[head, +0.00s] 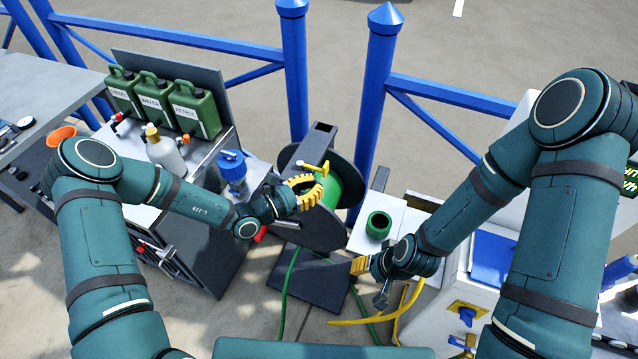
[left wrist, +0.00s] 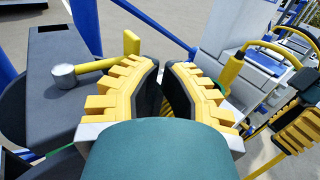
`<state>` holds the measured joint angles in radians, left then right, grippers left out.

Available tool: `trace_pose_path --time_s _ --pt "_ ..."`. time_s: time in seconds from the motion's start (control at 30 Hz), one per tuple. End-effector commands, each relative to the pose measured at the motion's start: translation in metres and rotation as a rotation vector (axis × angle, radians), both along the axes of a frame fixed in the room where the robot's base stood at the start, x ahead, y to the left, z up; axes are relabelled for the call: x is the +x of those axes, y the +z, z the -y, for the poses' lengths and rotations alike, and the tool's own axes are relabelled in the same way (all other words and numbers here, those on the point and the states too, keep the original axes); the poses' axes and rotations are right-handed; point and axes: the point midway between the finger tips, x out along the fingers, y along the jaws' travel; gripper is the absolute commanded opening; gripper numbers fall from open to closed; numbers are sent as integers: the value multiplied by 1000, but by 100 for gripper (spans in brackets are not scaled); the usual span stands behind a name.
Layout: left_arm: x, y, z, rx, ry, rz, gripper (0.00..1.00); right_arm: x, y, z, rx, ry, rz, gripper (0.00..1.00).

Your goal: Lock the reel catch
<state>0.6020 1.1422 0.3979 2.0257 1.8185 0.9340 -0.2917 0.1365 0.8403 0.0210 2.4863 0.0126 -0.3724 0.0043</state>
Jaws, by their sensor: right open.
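The hose reel (head: 338,165) stands in the middle of the head view, dark with green hose wound on it. Its yellow catch lever (head: 314,170) sticks up on a grey pivot; in the left wrist view the lever (left wrist: 98,65) lies left of my fingers and ends in an upright yellow grip. My left gripper (head: 308,191) is beside the reel, just below the lever in the head view. Its fingers (left wrist: 165,72) are a little apart with nothing between them, and do not touch the lever. My right gripper (head: 357,266) is open, lower right of the reel.
A green cup-like part (head: 379,225) stands on a white surface right of the reel. Blue rails (head: 382,80) run behind. Green and yellow hoses (head: 402,305) hang below.

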Motion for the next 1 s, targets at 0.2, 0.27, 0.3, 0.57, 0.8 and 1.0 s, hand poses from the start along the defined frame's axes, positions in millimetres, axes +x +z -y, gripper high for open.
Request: trace_pose_path --time_s 0.2,0.27,0.3,0.57,0.8,1.0 --pt "-43 0 -17 -1 0 -4 0 0 2 0 1 0 0 47" --pt "-54 0 -21 -1 0 -4 0 0 3 0 1 0 1 47" --pt "-61 -1 -23 -1 0 -4 0 0 3 0 1 0 1 47" --pt "-91 0 -33 1 -1 -1 0 0 3 0 1 0 0 47" --pt "-95 0 -34 -1 0 -1 0 0 3 0 1 0 0 47" --pt "-95 0 -34 -1 -1 -1 0 0 3 0 1 0 0 47"
